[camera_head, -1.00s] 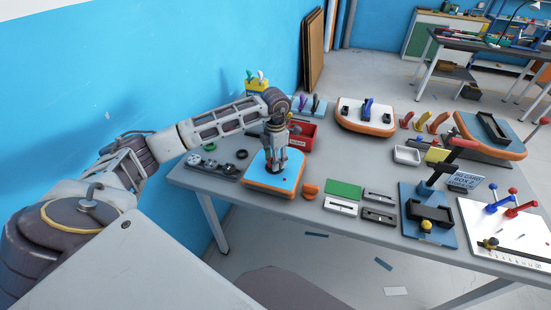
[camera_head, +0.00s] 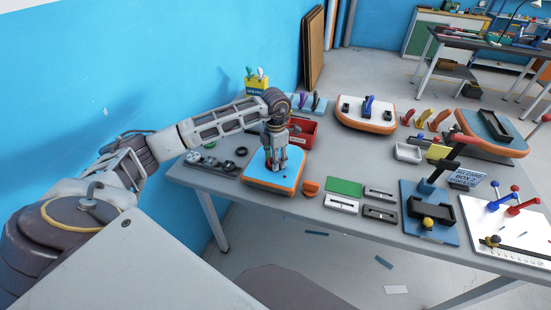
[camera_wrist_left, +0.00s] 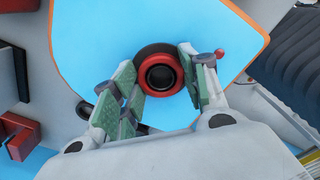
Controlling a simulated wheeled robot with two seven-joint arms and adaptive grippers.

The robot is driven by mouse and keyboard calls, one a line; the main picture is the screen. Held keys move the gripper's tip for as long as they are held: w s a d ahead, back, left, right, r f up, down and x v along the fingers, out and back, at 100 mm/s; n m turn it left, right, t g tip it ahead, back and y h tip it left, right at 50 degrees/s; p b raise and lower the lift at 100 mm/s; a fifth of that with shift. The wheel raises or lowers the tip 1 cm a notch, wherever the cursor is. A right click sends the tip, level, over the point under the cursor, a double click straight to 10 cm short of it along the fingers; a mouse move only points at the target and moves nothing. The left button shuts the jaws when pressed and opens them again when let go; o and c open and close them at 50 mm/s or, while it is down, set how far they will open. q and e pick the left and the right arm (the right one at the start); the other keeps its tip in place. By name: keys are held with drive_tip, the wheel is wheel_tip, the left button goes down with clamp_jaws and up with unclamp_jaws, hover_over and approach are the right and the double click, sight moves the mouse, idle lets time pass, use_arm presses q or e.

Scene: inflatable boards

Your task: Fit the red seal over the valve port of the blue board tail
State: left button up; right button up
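The blue board tail (camera_head: 289,183), blue-topped with an orange rim, lies flat at the left part of the table; it also fills much of the left wrist view (camera_wrist_left: 90,45). My left gripper (camera_wrist_left: 162,80) points down over it, its fingers on either side of the red seal (camera_wrist_left: 160,75), a ring with a dark centre. The fingers look closed on the ring's sides. A dark round part, seemingly the valve port (camera_wrist_left: 152,50), shows past the ring's upper edge, partly hidden by it. I cannot tell whether ring and port touch. My right gripper is not in view.
A red bin (camera_head: 303,134) stands just behind the board. A dark tray with round parts (camera_head: 210,166) lies to its left, an orange piece (camera_head: 311,188) and a green pad (camera_head: 345,187) to its right. Fixtures crowd the table's right side.

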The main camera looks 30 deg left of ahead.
use_arm(q)
drive_tip(key=o, duration=0.4)
drive_tip(key=shift+o, duration=0.3)
drive_tip(key=shift+r, duration=0.1)
wheel_tip(320, 180, up, 12)
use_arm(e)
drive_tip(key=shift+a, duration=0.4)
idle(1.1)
